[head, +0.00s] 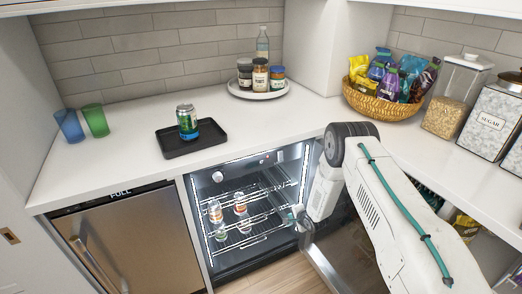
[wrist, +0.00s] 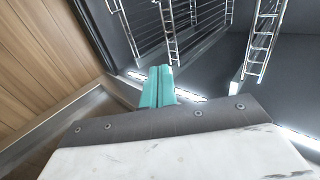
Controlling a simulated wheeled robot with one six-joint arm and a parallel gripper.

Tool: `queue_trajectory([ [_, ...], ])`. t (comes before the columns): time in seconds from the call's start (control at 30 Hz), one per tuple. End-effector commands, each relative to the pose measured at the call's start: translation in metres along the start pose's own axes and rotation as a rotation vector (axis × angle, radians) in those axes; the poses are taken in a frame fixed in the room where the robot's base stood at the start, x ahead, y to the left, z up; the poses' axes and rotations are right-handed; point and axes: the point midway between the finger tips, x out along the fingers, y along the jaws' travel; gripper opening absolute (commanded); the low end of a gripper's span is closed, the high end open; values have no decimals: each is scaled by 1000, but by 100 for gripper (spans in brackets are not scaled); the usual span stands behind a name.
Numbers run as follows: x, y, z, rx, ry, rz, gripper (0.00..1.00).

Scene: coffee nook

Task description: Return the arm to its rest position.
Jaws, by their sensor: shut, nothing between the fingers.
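My gripper (wrist: 158,72) shows in the wrist view with its two teal fingers pressed together and nothing between them. In the head view my gripper (head: 296,214) is small, at the right side of the open fridge (head: 203,222), by the door's inner side. My white arm comes in from the lower right and hides part of the fridge door and the lower cabinets. In the wrist view the fridge's wire racks (wrist: 190,20) lie beyond the fingers.
The open fridge door (head: 325,268) stands close to my gripper. Cans and bottles (head: 241,206) stand on the fridge racks. On the counter are a black tray (head: 172,152) with a can (head: 187,122), two cups (head: 70,126), a snack basket (head: 372,107) and jars.

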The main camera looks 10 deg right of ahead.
Motion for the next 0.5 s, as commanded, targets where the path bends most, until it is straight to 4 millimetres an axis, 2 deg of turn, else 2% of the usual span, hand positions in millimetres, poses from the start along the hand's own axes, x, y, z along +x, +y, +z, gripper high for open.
queue_trajectory([
  [0.13,0,15,0,-109,4,73,0],
  [0.27,-13,63,2,-236,-9,252,0],
  [0.3,-22,75,3,-278,-19,314,0],
  [0.4,-50,82,0,-384,-48,449,0],
  [0.5,-81,74,-3,-473,-82,554,0],
])
